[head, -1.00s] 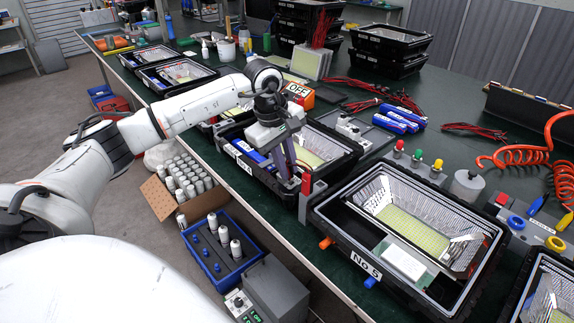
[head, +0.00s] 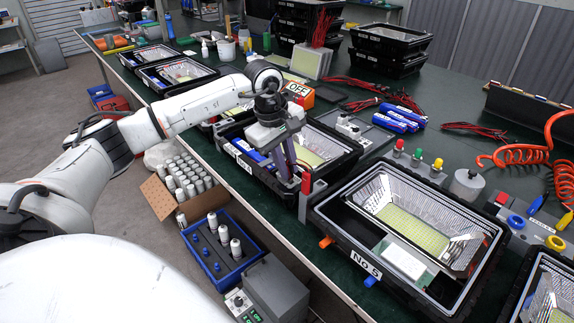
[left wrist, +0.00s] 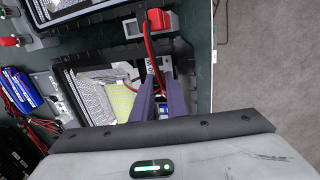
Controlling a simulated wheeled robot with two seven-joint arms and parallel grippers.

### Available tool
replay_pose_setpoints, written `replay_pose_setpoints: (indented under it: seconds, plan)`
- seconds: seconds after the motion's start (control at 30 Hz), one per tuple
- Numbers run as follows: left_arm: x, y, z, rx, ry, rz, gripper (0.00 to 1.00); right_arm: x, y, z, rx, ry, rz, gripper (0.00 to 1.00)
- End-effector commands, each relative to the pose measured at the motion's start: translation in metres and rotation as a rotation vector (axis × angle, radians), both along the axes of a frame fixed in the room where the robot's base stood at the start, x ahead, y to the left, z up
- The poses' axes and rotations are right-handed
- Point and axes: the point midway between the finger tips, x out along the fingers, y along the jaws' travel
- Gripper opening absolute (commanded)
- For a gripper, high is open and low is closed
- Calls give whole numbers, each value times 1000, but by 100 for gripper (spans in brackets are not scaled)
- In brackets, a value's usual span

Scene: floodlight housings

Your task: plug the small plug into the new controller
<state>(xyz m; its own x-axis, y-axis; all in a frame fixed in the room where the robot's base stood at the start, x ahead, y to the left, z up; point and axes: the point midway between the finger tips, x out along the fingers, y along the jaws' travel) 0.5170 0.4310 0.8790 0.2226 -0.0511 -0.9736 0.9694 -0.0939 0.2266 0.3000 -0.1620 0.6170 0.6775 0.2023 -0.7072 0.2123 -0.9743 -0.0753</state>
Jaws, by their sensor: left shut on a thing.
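My left gripper (head: 290,176) is over the front right corner of a black floodlight housing (head: 344,163) on the bench. Its purple fingers point down into the housing. In the left wrist view the fingers (left wrist: 151,84) are shut on the small plug, which is mostly hidden between them; a red and black lead (left wrist: 149,42) runs from there. The new controller (head: 250,151), blue with a white label, lies along the housing's front side, and a bit of blue shows beside the fingers in the left wrist view. Whether plug and controller touch, I cannot tell. My right gripper is out of view.
A red-topped grey stand (head: 306,184) is close right of the gripper. Housing No 5 (head: 366,265) stands to the right. Blue controllers (head: 398,118) and red leads (head: 380,88) lie behind. A blue tray (head: 262,242) with white cylinders is below the bench edge.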

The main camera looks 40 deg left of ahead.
Motion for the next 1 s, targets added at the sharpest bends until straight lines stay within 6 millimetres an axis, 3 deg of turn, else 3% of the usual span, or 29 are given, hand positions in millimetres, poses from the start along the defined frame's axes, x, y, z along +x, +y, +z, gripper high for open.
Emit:
replay_pose_setpoints:
  seconds: [0.57,0.6,0.7,1.0]
  plan:
    - [4,-1,-15,0,-1,-1,0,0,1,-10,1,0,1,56]
    - [4,-1,-14,0,-1,-1,18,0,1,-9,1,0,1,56]
    - [4,-1,-14,0,-1,-1,35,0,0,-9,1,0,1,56]
    - [3,0,-14,0,2,-1,35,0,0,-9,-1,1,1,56]
